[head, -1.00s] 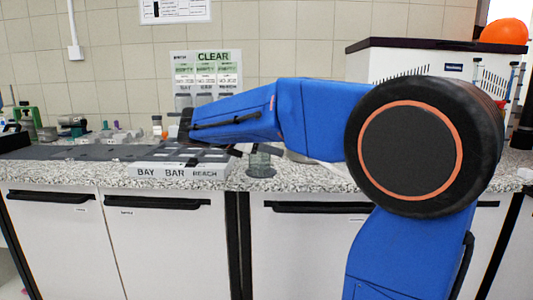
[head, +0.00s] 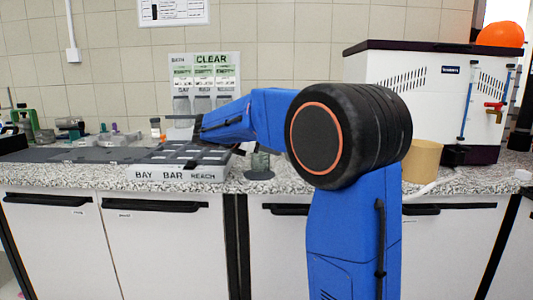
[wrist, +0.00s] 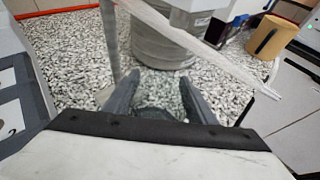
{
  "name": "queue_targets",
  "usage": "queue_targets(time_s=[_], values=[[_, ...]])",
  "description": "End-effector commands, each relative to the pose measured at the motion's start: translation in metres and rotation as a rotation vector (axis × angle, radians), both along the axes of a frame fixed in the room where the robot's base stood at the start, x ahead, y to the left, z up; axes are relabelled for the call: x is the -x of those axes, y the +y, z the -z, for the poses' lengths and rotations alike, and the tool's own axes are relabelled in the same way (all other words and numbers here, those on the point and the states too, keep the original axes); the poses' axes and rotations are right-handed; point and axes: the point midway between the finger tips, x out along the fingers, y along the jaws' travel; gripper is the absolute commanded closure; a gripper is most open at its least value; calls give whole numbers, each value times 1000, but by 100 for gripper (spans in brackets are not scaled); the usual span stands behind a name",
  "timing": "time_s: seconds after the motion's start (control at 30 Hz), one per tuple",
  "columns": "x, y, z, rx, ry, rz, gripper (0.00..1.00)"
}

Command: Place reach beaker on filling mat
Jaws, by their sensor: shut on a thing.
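A clear glass beaker (head: 260,161) shows just right of the labelled rack, over a small dark round mat (head: 257,175) near the counter's front edge. The beaker looks upright and at or very close to the mat; contact is hard to tell. In the wrist view the two fingers of my gripper (wrist: 158,92) are closed around the beaker's see-through wall (wrist: 160,84), with speckled counter visible through and past it. In the head view my arm partly hides the gripper.
The rack marked BAY, BAR, REACH (head: 180,173) stands directly left. A grey ribbed cylinder (wrist: 160,42) stands close ahead in the wrist view, with a thin bar above it. A tan container (head: 421,160) and a white machine (head: 425,90) are at the right.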

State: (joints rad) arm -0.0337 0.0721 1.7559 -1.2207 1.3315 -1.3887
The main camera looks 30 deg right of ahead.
Motion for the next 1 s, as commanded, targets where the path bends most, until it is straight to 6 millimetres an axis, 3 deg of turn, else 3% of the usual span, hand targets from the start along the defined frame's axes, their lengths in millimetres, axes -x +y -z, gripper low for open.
queue_targets(time_s=[0.1,0.5,0.53,0.6,1.0], values=[[0,0,10,0,0,0,77],[0,0,14,0,0,-1,77],[0,0,14,0,0,-1,47],[0,0,14,0,0,-1,30],[0,1,9,0,-2,0,30]])
